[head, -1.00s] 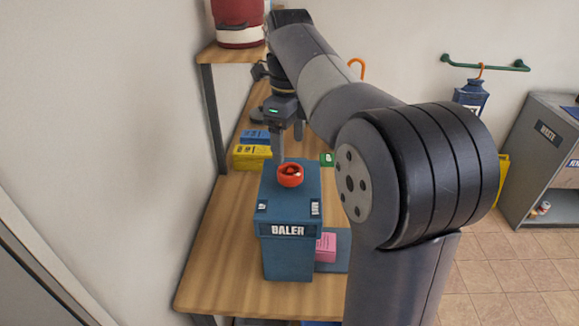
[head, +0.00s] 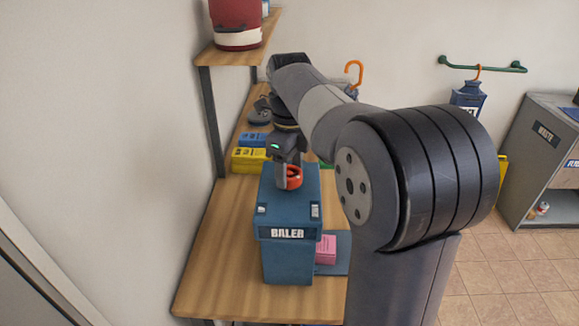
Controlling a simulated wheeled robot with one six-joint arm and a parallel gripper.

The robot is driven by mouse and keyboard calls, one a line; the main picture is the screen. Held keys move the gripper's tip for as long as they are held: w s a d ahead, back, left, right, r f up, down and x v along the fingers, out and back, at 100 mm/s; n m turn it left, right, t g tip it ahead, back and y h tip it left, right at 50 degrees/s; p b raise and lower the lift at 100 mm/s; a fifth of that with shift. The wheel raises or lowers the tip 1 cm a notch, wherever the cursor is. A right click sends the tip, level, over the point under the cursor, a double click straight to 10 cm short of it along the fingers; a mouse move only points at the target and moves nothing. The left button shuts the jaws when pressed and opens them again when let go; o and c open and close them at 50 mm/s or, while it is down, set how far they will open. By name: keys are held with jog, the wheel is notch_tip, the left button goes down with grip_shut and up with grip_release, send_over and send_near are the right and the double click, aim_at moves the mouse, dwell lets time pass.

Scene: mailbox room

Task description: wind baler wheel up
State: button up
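The baler (head: 289,252) is a blue box with a "BALER" label on its front, standing on the wooden table. Its small red-orange wheel (head: 295,180) lies on the top face, partly hidden by my gripper. My gripper (head: 291,171) points down from above, right at the wheel. One finger overlaps the wheel's left side in the picture, and the other is farther back on the right. The fingers look apart. Whether they touch the wheel cannot be told.
Yellow (head: 249,159) and blue (head: 253,139) boxes lie behind the baler at left. A pink block (head: 326,249) sits close to its right side. A shelf (head: 228,56) with a red container (head: 237,22) overhangs the back left. The table's front left is clear.

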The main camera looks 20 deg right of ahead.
jog(key=c, duration=0.6)
jog(key=shift+o, duration=0.2)
